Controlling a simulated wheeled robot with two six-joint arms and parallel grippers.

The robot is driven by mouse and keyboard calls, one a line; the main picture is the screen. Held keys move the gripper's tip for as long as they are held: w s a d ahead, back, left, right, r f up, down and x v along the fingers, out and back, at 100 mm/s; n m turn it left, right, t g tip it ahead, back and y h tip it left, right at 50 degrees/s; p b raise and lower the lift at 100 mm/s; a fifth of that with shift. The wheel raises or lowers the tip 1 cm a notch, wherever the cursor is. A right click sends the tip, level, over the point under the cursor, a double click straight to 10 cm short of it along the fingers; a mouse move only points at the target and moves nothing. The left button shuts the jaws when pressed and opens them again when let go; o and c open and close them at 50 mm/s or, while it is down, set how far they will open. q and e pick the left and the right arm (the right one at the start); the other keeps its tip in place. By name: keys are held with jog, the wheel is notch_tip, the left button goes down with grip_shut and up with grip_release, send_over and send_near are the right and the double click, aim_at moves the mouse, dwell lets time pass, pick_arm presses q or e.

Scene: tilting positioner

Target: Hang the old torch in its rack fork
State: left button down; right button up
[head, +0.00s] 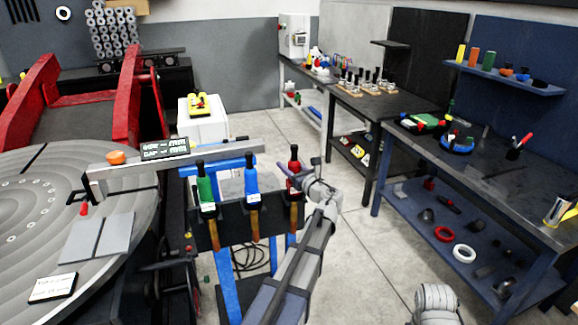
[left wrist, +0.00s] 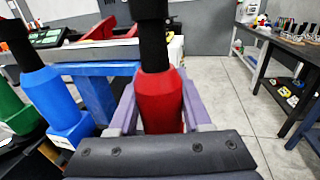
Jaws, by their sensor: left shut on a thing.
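A red torch (head: 294,166) with a black top is at the right end of the dark rack (head: 232,222). My left gripper (head: 294,176) is shut on its red body; the purple fingers lie on both sides of the red torch (left wrist: 161,100) in the left wrist view. Its brown lower part hangs at the rack's right end; I cannot tell whether it rests in a fork. A green torch (head: 205,188) and a blue torch (head: 251,180) hang upright to its left. No visible marking tells me which torch is old. My right gripper is not in view.
A blue stand (head: 225,285) carries the rack. A round grooved positioner table (head: 35,205) and a grey beam (head: 215,160) lie left and behind. A dark workbench (head: 500,180) stands right. Open floor (head: 365,250) lies between rack and bench.

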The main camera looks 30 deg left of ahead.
aim_at(297, 172)
pick_arm(q)
jog(key=shift+c, duration=1.3)
grip_release()
jog(key=v, duration=0.7)
jog(key=shift+s+d, duration=0.2)
jog(key=shift+d, duration=0.15)
